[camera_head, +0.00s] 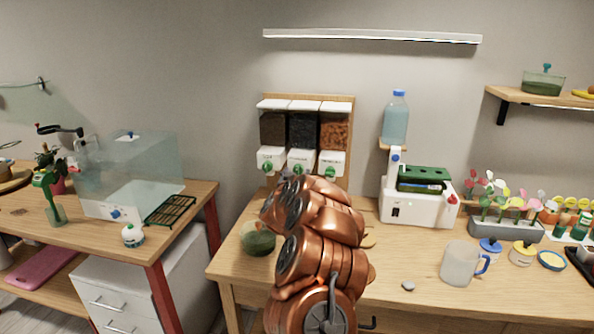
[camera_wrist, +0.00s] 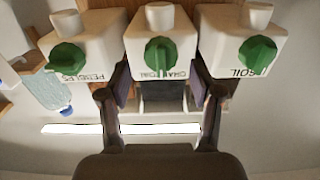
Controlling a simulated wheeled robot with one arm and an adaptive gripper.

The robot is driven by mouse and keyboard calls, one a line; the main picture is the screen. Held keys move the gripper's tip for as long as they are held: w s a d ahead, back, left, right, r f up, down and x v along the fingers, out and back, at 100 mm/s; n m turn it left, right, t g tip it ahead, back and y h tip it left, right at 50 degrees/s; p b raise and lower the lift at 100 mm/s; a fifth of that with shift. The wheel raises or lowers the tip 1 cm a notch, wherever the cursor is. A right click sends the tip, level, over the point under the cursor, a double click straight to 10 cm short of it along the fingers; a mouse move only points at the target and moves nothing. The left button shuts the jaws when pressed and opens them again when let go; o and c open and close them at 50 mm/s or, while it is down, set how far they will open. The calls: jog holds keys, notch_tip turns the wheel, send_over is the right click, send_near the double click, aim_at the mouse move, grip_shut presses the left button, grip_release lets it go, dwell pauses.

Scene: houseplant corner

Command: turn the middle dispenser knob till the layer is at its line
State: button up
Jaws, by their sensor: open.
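Three white dispensers with green knobs hang side by side on a wooden wall board. The middle dispenser (camera_head: 301,160) sits under a bin of dark grey-black pieces, and its knob (camera_head: 297,168) faces the room. In the wrist view, which is upside down, the middle knob (camera_wrist: 161,57) lies centred between the fingertips of my gripper (camera_wrist: 160,82). My gripper is open, with one finger on each side of the middle dispenser. I cannot tell whether they touch it. A round glass vessel (camera_head: 258,240) with dark green showing stands on the table. No layer or line can be made out.
The side dispensers' knobs (camera_wrist: 68,57) (camera_wrist: 257,54) are close on either side. A water bottle (camera_head: 396,120) stands above a white machine (camera_head: 418,208) to the right.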

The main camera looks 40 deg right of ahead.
jog(key=shift+x, duration=1.05)
jog(key=c, duration=1.1)
